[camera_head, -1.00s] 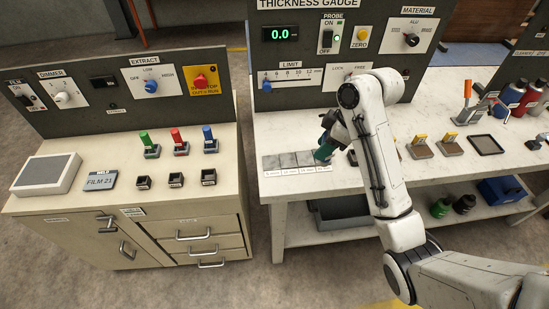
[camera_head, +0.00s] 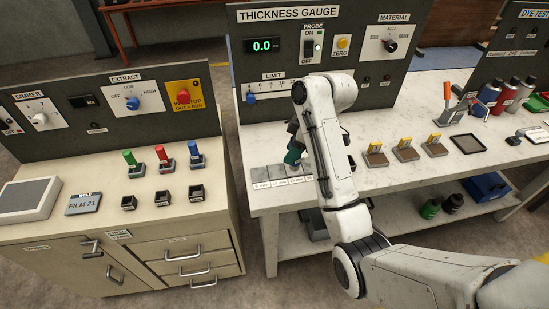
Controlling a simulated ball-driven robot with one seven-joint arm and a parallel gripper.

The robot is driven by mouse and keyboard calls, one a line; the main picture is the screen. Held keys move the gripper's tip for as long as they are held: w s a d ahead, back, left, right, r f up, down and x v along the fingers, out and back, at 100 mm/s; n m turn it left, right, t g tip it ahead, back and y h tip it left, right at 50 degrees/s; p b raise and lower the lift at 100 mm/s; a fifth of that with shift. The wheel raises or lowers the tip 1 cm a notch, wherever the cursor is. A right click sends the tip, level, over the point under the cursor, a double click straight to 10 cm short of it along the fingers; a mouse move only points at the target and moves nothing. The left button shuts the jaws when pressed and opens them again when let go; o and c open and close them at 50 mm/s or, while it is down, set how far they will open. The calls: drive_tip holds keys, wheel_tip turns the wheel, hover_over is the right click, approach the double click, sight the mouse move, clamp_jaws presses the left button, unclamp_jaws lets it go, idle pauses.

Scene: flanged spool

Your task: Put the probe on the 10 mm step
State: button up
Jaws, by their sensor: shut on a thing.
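The step block (camera_head: 262,175) is a row of grey steps with small white labels along its front edge, on the white bench. The labels are too small to read surely. My gripper (camera_head: 293,137) is shut on the green probe (camera_head: 293,154), with the dark jaws mostly hidden beside my white arm. The probe tilts a little, and its lower end is over or at the middle of the row. I cannot tell whether it touches a step. My arm covers the area just right of the row.
The thickness gauge panel (camera_head: 335,55) stands behind, reading 0.0, with the probe switch (camera_head: 312,45) and the limit slider (camera_head: 250,97). Several yellow-topped blocks (camera_head: 405,150) and a dark tray (camera_head: 468,144) lie to the right. A cabinet (camera_head: 120,225) stands left across a gap.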

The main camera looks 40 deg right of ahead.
drive_tip(key=shift+w+d+f+p, duration=0.1)
drive_tip(key=shift+w+d+f, duration=0.25)
drive_tip(key=shift+w+f, duration=1.3)
drive_tip(key=shift+w+d+f+p, duration=0.1)
drive_tip(key=shift+w+d+f, duration=0.25)
drive_tip(key=shift+w+f, duration=1.3)
drive_tip(key=shift+w+d+f+p, duration=0.1)
drive_tip(key=shift+w+d+f, duration=0.25)
drive_tip(key=shift+w+f, duration=1.3)
drive_tip(key=shift+s+f, duration=0.45)
drive_tip(key=shift+f, duration=0.15)
drive_tip(key=o, duration=1.2)
drive_tip(key=shift+r, duration=0.1)
drive_tip(key=b+v, duration=0.1)
drive_tip(key=v, duration=1.1)
